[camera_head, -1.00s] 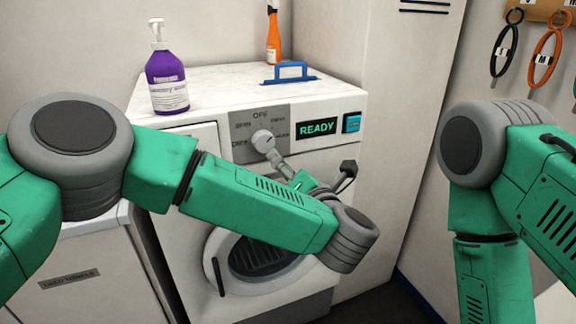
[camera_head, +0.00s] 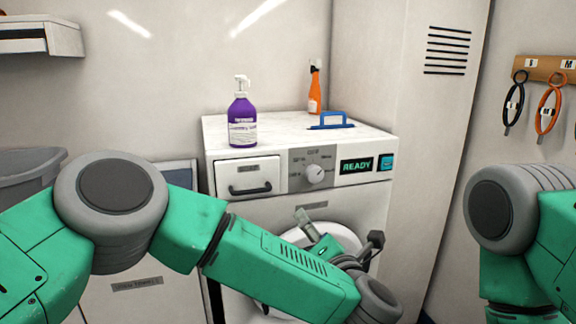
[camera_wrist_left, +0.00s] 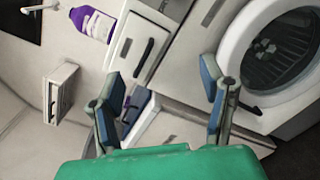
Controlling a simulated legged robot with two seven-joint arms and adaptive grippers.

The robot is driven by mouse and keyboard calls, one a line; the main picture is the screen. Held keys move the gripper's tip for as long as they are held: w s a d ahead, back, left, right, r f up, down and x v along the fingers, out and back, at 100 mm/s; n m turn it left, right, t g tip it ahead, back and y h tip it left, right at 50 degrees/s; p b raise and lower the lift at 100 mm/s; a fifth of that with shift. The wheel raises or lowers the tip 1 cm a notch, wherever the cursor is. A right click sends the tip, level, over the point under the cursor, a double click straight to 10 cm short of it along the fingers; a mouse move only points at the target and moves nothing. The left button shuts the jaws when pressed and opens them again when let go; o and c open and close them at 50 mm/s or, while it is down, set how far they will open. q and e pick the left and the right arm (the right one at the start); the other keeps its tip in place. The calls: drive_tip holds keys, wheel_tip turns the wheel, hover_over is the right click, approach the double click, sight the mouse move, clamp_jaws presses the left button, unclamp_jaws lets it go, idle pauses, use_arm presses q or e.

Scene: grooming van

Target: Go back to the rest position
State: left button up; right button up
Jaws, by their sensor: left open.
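My left gripper (camera_head: 305,220) is in front of the washing machine (camera_head: 240,208), below its dial (camera_head: 314,173) and partly hidden by my forearm. In the left wrist view its two blue-padded fingers (camera_wrist_left: 162,82) are spread apart with nothing held between them. The display (camera_head: 356,165) reads READY. The round door (camera_head: 335,233) is partly covered by my left arm. My right arm shows at the right edge, but its gripper is out of frame.
A purple pump bottle (camera_head: 242,124), an orange spray bottle (camera_head: 315,92) and a blue-handled tool (camera_head: 331,122) are on the machine top. A tall cabinet (camera_head: 400,120) stands right of it. A grey tub (camera_head: 22,164) is at left.

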use_arm(q)
wheel_tip(320, 180, down, 9)
drive_tip(key=d+m+h, duration=0.1)
drive_tip(key=m+h, duration=0.3)
drive_tip(key=m, duration=0.4)
drive_tip(key=s+a+f+m+g+h, duration=0.2)
drive_tip(key=s+a+f+m+g, duration=0.1)
drive_tip(key=s+a+f+m, duration=0.4)
drive_tip(key=s+a+f+m+g+h, duration=0.25)
drive_tip(key=s+f+m, duration=0.2)
drive_tip(key=f, duration=0.45)
drive_tip(key=s+a+f+m+g+y, duration=0.1)
drive_tip(key=s+a+f+m+g, duration=0.1)
drive_tip(key=s+a, duration=0.5)
drive_tip(key=s+a+f+m+g+y, duration=0.1)
drive_tip(key=s+a+f+m+g, duration=0.2)
drive_tip(key=s+a, duration=0.5)
drive_tip(key=s+a+f+m+g+y, duration=0.2)
drive_tip(key=s+a+m+g, duration=0.3)
drive_tip(key=s+a, duration=0.3)
drive_tip(key=shift+s+a+f+g, duration=0.35)
drive_tip(key=shift+s+g, duration=0.3)
drive_tip(key=shift+s, duration=0.8)
use_arm(e)
drive_tip(key=shift+w+d+f, duration=0.25)
drive_tip(key=shift+w+d, duration=0.1)
drive_tip(key=shift+d, duration=0.25)
